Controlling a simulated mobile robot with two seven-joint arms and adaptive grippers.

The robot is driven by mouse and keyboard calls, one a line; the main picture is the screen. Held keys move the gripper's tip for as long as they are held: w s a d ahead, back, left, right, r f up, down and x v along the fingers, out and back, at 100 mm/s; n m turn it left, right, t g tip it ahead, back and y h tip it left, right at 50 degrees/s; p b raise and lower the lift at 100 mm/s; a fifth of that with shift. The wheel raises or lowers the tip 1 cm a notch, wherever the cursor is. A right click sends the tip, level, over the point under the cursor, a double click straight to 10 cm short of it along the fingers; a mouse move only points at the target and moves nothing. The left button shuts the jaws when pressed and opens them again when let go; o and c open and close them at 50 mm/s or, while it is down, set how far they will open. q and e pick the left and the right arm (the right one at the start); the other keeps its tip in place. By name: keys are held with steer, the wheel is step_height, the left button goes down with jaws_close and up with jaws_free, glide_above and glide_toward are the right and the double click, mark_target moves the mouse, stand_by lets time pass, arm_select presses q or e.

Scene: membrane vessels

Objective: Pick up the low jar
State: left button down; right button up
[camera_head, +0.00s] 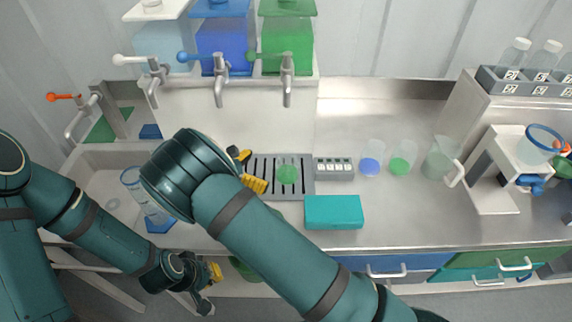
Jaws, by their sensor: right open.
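A low, round green-topped vessel (287,174), which looks like the low jar, sits on the dark slotted grate (306,187). My right arm reaches across the middle, and its gripper (252,170) has its yellow-tipped fingers apart, just left of the vessel and apart from it. Its wrist hides part of the grate's left side. My left gripper (208,287) hangs low in front of the counter edge, well away from the vessel; its finger opening is unclear.
Blue (371,161) and green (402,160) small vessels and a clear jug (441,160) stand right of the grate. A teal box (334,212) lies in front. Taps (219,92) overhang behind. A tilted clear vessel (143,192) is in the sink. The right-front counter is clear.

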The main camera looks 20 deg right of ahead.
mark_target(288, 170)
steer(key=x, duration=0.5)
steer(key=shift+d+f, duration=0.15)
steer(key=x, duration=0.5)
steer(key=shift+f, duration=0.35)
steer(key=c, duration=1.2)
